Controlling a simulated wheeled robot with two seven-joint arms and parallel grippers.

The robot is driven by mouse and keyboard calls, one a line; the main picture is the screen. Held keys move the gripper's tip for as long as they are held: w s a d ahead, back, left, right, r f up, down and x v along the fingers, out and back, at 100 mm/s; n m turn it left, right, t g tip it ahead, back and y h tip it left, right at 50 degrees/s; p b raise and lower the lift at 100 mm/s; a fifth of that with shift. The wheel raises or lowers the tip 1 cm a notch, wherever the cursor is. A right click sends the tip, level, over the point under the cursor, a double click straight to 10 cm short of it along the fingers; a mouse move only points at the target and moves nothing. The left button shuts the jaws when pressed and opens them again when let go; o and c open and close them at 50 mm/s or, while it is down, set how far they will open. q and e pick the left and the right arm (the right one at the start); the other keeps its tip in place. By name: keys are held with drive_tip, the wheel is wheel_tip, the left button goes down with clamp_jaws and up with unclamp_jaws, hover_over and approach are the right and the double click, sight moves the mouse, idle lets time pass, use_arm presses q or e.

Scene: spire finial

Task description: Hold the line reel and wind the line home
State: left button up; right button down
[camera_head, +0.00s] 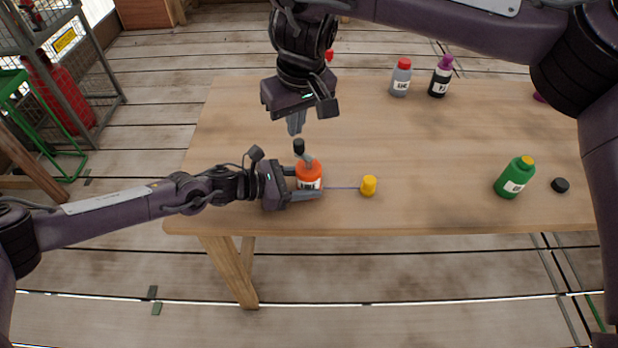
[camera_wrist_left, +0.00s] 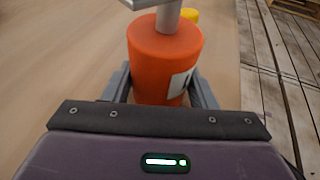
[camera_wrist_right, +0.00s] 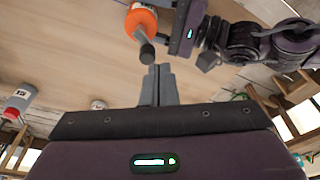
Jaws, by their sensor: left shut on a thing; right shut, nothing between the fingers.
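The line reel (camera_head: 308,170) is an orange cylinder with a white label, near the table's front edge. My left gripper (camera_head: 307,184) is shut around its body, one finger on each side, as the left wrist view (camera_wrist_left: 163,62) shows. A grey crank arm sits on its top and ends in a black knob (camera_head: 299,146). A thin blue line (camera_head: 342,188) runs right from the reel to a small yellow piece (camera_head: 369,186) on the table. My right gripper (camera_head: 296,124) is shut and empty, pointing down just behind the knob. In the right wrist view the knob (camera_wrist_right: 147,53) is just beyond the fingertips, apparently apart.
A green bottle (camera_head: 514,178) and a black cap (camera_head: 560,185) are at the table's right. A grey bottle (camera_head: 400,78) and a dark bottle (camera_head: 440,77) stand at the back. The table (camera_head: 440,140) is clear in the middle. My right arm crosses above it.

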hover_over(309, 179)
drive_tip(key=a, duration=0.2)
drive_tip(key=shift+s+x, duration=0.25)
drive_tip(key=shift+x, duration=1.1)
drive_tip(key=shift+s+x, duration=0.2)
drive_tip(key=shift+x, duration=1.15)
drive_tip(key=shift+d+f, duration=0.1)
drive_tip(key=shift+f, duration=0.1)
drive_tip(key=shift+s+x, duration=0.1)
drive_tip(key=shift+x, duration=0.6)
drive_tip(key=shift+s+x, duration=0.15)
drive_tip(key=shift+x, duration=0.55)
drive_tip(key=shift+w+d, duration=0.15)
drive_tip(key=shift+w, duration=0.05)
